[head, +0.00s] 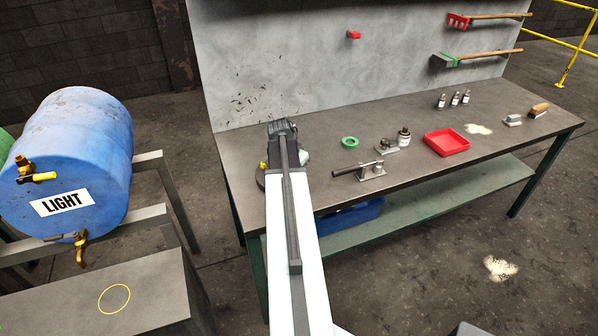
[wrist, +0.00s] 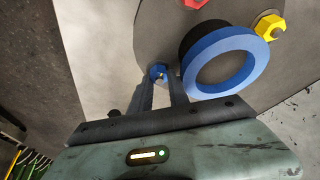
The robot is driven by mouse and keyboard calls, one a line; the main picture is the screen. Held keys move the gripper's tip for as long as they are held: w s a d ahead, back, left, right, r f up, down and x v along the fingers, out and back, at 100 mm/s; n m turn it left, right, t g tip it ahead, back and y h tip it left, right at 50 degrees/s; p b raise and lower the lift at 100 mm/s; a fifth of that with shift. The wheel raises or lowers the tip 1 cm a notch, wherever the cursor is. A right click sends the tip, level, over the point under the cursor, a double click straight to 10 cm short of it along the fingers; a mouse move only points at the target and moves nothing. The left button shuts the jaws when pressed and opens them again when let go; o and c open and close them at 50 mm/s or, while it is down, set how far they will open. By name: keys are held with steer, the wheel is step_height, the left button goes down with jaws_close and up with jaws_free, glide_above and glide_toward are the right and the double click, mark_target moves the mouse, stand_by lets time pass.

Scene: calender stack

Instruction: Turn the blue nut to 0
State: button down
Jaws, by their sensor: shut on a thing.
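In the wrist view the blue nut (wrist: 158,71) sits on a round grey plate (wrist: 160,28), between the tips of my gripper (wrist: 161,80). My gripper is shut on this nut. A larger blue ring (wrist: 221,62) with a dark inner side stands just right of the fingers. No 0 mark is readable. In the head view my gripper (head: 282,128) is over the left end of the workbench, and my arm hides the blue nut.
A yellow nut (wrist: 269,27) and a red nut (wrist: 194,3) are on the same plate. On the workbench (head: 440,108), a green ring (head: 349,142), a metal fixture with a handle (head: 371,171) and a red tray (head: 446,142) stand to the right. A blue barrel (head: 85,140) is at left.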

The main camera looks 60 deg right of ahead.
steer(key=shift+w+a, duration=0.1)
steer(key=shift+w, duration=0.05)
steer(key=c, duration=1.2)
jaws_free()
steer(key=shift+c, duration=0.2)
steer(key=shift+r, duration=0.1)
steer(key=p+v, duration=0.7)
steer(key=shift+r, duration=0.3)
steer(key=shift+a, duration=0.15)
